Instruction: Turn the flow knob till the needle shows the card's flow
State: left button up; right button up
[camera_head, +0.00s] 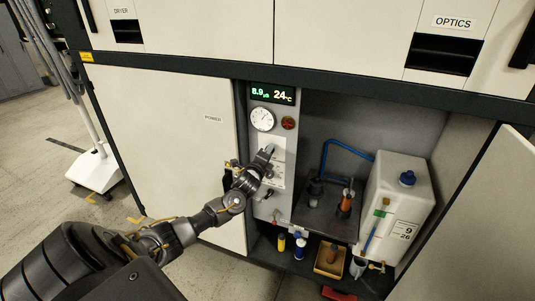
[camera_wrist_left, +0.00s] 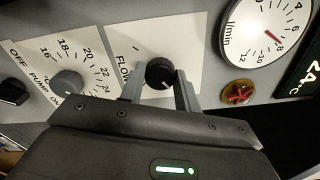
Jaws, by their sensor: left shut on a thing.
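My left gripper (camera_head: 266,158) reaches into the open cabinet at the pump panel (camera_head: 277,180). In the left wrist view its fingers stand either side of the black flow knob (camera_wrist_left: 159,73) and are shut on it. The knob sits on a white plate partly reading "FLOW". The round l/min gauge (camera_wrist_left: 262,30) is right of the knob; its red needle points lower right, near the 8, exact value hard to read. The gauge also shows in the head view (camera_head: 262,119), too small to read. I cannot make out a flow card. My right gripper is out of view.
A grey knob (camera_wrist_left: 67,83) on a numbered dial is left of the flow knob. A red indicator (camera_wrist_left: 238,93) is below the gauge.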

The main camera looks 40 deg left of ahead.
pick_arm(q)
jog(key=o, duration=1)
jog(key=shift+c, duration=0.2)
jog(key=shift+s, duration=0.1)
jog(key=b+v, duration=0.1)
jog(key=v, duration=0.9)
jog(key=shift+s, duration=0.3)
jog(key=shift+d, duration=0.15)
